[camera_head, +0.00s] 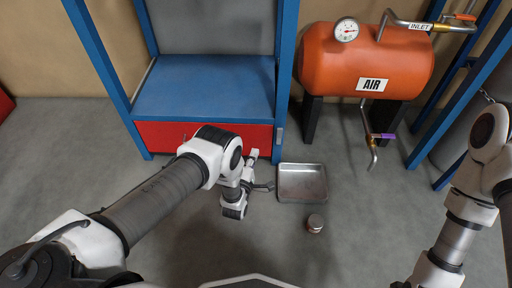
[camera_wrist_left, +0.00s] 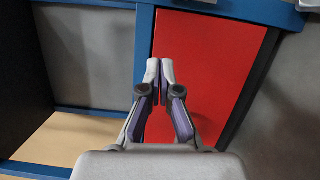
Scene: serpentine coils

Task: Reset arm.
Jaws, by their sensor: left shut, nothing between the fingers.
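My left arm comes in from the left in the head view and bends down at its wrist in front of the red-fronted blue cabinet. My left gripper (camera_head: 251,157) looks small there, close to the red panel (camera_head: 200,136) in the picture. In the left wrist view the two fingers of my left gripper (camera_wrist_left: 160,72) are together with nothing between them. They point toward the red panel (camera_wrist_left: 208,60); whether they touch it I cannot tell. My right arm (camera_head: 458,235) hangs at the right edge of the head view, and its gripper is out of the picture.
An orange air tank (camera_head: 370,60) with a gauge (camera_head: 346,29) and pipes stands at the back right. Blue posts (camera_head: 287,60) frame the cabinet.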

